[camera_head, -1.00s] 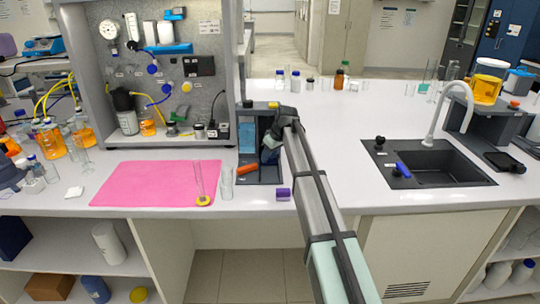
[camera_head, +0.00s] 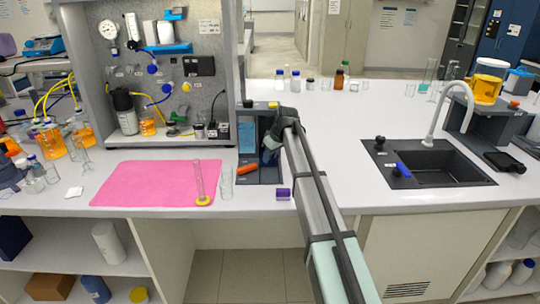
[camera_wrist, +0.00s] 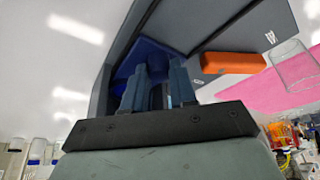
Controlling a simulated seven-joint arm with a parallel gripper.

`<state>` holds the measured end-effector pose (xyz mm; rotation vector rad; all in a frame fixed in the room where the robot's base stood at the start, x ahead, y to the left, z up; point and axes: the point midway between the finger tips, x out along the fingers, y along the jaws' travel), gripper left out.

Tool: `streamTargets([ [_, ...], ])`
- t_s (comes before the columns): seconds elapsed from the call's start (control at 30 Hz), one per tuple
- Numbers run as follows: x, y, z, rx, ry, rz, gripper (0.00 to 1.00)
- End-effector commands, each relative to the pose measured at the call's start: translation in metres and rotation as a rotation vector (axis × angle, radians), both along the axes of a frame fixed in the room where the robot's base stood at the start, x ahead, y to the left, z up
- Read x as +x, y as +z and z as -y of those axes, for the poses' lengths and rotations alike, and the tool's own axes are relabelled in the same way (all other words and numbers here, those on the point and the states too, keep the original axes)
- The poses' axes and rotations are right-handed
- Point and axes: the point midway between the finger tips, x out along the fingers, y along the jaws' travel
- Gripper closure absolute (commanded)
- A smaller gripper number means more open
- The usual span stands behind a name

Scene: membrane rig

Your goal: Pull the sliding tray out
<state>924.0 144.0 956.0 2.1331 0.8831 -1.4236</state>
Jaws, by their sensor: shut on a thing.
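A dark grey upright unit (camera_head: 247,174) stands on the bench at mid-picture, with a light blue panel on its left side. My gripper (camera_head: 268,154) reaches into it from the right, and my arm hides much of that side. In the wrist view my gripper (camera_wrist: 148,88) has its fingers close together inside a recess. They are shut on a dark blue part (camera_wrist: 155,55), which seems to belong to the sliding tray. The fingers hide most of what they hold. How far the tray is out cannot be told.
An orange bar (camera_head: 248,169) lies at the unit's front left. Clear glassware (camera_head: 226,182) and a cylinder with a yellow base (camera_head: 203,200) stand left, by the pink mat (camera_head: 140,185). A purple block (camera_head: 283,193) is at the bench's front edge.

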Motion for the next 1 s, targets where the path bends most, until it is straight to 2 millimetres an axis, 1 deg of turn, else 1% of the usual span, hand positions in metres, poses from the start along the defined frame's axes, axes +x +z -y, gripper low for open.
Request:
streamTargets([
  [0.03, -0.009, 0.0, 0.0, 0.001, 0.0, -0.001, 1.0],
  [0.6, -0.099, 0.0, 0.0, 0.0, -0.001, -0.002, 1.0],
  [0.73, -0.107, 0.0, 0.0, 0.0, -0.001, -0.002, 1.0],
  [1.0, -0.109, 0.0, 0.0, 0.0, 0.001, -0.006, 1.0],
])
